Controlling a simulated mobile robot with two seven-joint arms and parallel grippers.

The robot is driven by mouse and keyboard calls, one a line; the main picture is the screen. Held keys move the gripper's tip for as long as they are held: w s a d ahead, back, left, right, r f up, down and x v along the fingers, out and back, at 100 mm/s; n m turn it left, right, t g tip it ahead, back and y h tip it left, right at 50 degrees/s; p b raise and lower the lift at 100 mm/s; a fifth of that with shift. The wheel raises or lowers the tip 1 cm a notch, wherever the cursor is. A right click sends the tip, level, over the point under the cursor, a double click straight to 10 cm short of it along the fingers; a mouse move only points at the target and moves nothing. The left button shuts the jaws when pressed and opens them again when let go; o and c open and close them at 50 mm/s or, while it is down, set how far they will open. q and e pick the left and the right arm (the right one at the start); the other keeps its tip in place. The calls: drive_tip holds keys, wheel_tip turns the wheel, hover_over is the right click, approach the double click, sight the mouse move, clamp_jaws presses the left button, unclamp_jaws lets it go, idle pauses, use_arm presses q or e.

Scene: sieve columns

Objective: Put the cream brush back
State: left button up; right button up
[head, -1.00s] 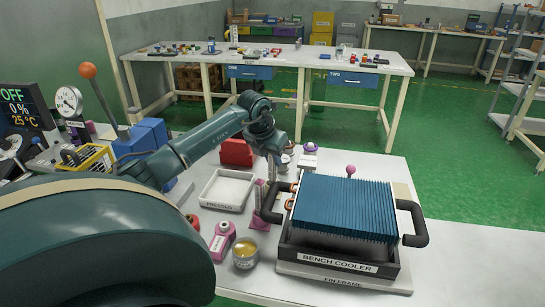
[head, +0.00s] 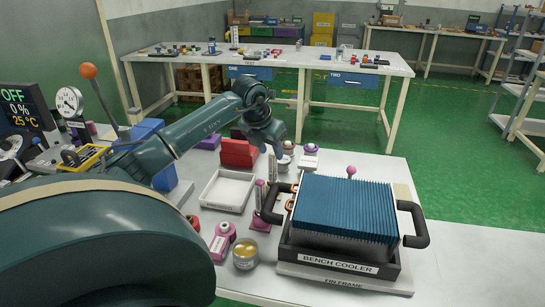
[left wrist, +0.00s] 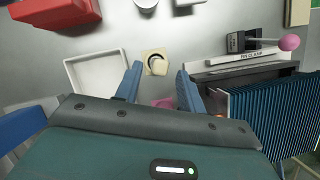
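My left gripper (head: 279,151) is above the bench, behind and left of the bench cooler; its fingers (left wrist: 159,88) are apart with nothing seen between them. Beyond the fingertips in the left wrist view is a square cream base (left wrist: 154,62) with a pale round part and a dark crescent on it. I cannot tell whether this is the cream brush or its holder. A pink stand (head: 260,219) with a grey upright rod stands left of the cooler; a second grey rod (head: 273,166) rises behind it. My right gripper is not in view.
The bench cooler (head: 340,263) with blue fins (head: 345,205) and black handles stands on the right. A white tray (head: 226,205), a red block (head: 239,153) and pink and gold round items (head: 245,252) crowd the left. A pink-knobbed fin clamp (left wrist: 262,41) lies behind the cooler.

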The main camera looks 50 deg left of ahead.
use_arm(q)
drive_tip(key=v, duration=0.8)
idle(0.4)
